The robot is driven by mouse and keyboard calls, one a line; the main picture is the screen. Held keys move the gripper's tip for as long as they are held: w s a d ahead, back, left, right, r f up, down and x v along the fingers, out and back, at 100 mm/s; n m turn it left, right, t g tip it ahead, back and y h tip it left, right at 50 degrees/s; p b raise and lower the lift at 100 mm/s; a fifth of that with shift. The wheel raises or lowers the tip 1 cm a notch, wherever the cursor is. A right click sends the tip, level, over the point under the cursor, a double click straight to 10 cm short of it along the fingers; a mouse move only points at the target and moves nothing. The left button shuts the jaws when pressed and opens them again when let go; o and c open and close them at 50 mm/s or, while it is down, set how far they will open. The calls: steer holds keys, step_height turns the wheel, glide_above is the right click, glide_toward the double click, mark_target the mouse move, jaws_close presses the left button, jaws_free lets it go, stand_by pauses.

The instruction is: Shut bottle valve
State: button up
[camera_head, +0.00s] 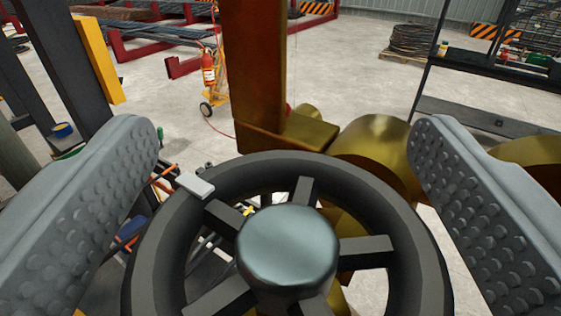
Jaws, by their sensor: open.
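The bottle valve shows as a dark spoked handwheel (392,215) with a shiny grey round hub (288,248), large and close at the bottom middle. A small light grey block (195,185) sits on the wheel's upper left rim. My gripper (284,150) is open, with one studded grey finger on each side of the wheel. The fingertips reach past the wheel's far rim in the picture, and I see no finger touching it. Brass-coloured valve body parts (375,150) show behind the wheel. The wheel's lower edge is cut off by the frame.
An orange-brown upright post (255,65) stands just beyond the wheel. A dark shelf rack (490,75) is at the right, and dark and yellow posts (98,55) at the left.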

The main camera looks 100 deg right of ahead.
steer(key=w+a, duration=0.2)
steer(key=a, duration=1.5)
steer(key=shift+w+a, duration=0.1)
steer(key=s+a+f+n+t+y, duration=0.5)
steer(key=a+f+n+t, duration=0.3)
steer(key=a, duration=0.3)
steer(key=s+a+f+n+t+y, duration=0.5)
steer(key=a+f+n+t, duration=0.15)
steer(key=a+f, duration=0.45)
steer(key=s+a+f+n+t+y, duration=0.5)
steer(key=s+a+f+y, duration=0.2)
steer(key=s+a+f, duration=0.7)
step_height(320, 180, down, 3)
steer(key=shift+s+f+y, duration=0.15)
steer(key=shift+s+y, duration=0.25)
steer(key=shift+s, duration=0.65)
